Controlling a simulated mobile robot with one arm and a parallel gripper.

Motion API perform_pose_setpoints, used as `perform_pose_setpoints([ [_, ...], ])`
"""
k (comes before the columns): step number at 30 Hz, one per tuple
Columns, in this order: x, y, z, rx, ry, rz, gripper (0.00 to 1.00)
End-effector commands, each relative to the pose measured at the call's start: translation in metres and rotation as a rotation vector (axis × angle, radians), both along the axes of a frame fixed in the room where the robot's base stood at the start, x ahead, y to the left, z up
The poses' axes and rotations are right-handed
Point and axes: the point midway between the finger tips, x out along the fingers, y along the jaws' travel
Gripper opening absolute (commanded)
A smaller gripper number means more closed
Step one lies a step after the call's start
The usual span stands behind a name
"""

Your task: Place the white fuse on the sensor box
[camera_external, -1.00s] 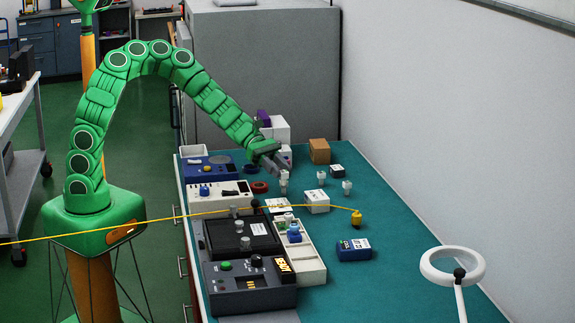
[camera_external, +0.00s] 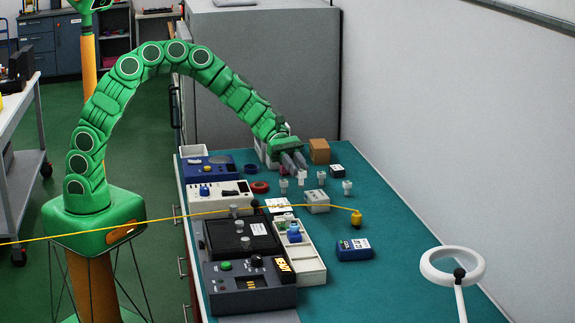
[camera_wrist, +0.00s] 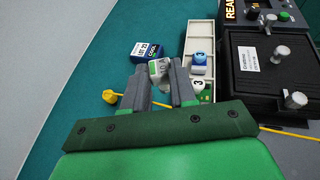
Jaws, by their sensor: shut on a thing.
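My gripper (camera_external: 295,160) is shut on a small white fuse (camera_external: 300,172), which hangs below its fingertips above the far part of the bench. My gripper also shows in the wrist view (camera_wrist: 160,92), with a white labelled shape between and just beyond its fingers. There I cannot clearly separate the fuse from the small box behind it. A small pale box (camera_external: 317,203) with print, possibly the sensor box, sits on the teal mat, nearer the camera and to the right of the gripper. The fuse is apart from it.
Similar white pieces (camera_external: 321,177) stand near the gripper. A yellow piece (camera_external: 356,218), a blue labelled box (camera_external: 354,249) and a white tray (camera_external: 312,268) lie nearer the camera. A brown block (camera_external: 319,151) stands behind. The mat's right side is largely clear.

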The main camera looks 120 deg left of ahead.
Motion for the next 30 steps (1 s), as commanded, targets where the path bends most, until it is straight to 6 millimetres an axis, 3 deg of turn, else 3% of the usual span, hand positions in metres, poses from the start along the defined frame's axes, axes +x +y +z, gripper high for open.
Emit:
perform_pose_setpoints([
  [6, 0.042, -0.033, 0.013, 0.013, -0.001, -0.141, 0.0],
  [15, 0.071, -0.075, 0.024, 0.02, 0.009, -0.277, 0.0],
  [23, 0.074, -0.079, 0.027, 0.003, 0.019, -0.293, 0.0],
  [30, 0.095, -0.075, 0.016, 0.006, 0.022, -0.293, 0.0],
])
